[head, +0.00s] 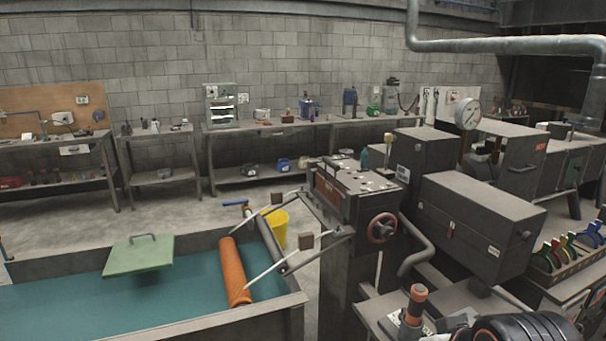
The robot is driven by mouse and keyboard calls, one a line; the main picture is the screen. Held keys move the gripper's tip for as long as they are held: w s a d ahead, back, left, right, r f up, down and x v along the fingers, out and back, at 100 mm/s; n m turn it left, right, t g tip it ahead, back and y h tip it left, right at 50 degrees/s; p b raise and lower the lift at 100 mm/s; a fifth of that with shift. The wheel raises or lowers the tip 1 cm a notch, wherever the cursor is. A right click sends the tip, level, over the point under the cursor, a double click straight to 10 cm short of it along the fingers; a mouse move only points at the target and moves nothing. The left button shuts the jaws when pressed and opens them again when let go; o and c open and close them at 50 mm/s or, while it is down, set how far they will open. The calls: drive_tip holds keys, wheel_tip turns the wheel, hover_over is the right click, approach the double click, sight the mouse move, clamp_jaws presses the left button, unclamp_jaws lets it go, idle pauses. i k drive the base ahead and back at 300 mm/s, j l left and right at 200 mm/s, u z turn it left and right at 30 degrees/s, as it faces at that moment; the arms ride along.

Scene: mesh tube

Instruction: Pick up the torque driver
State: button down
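An upright tool-like object with an orange-and-dark handle (413,304) stands on a grey bench surface at the bottom right of the head view. It may be the torque driver, but I cannot tell for sure from its shape. Its lower end sits among small grey parts. No gripper that I can make out shows in this view, so I cannot see anything held.
A black rounded object (530,329) fills the bottom edge beside the handle; I cannot tell what it is. A grey machine with a red handwheel (382,228) stands behind. A water tank (190,320) holds an orange mesh tube (234,272). Grey floor (190,215) lies open beyond.

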sight(419, 293)
drive_tip(key=j+z, duration=0.35)
drive_tip(key=i+j+z, duration=0.1)
drive_tip(key=j+z, duration=0.6)
drive_tip(key=j, duration=1.3)
drive_tip(key=k+z, duration=0.15)
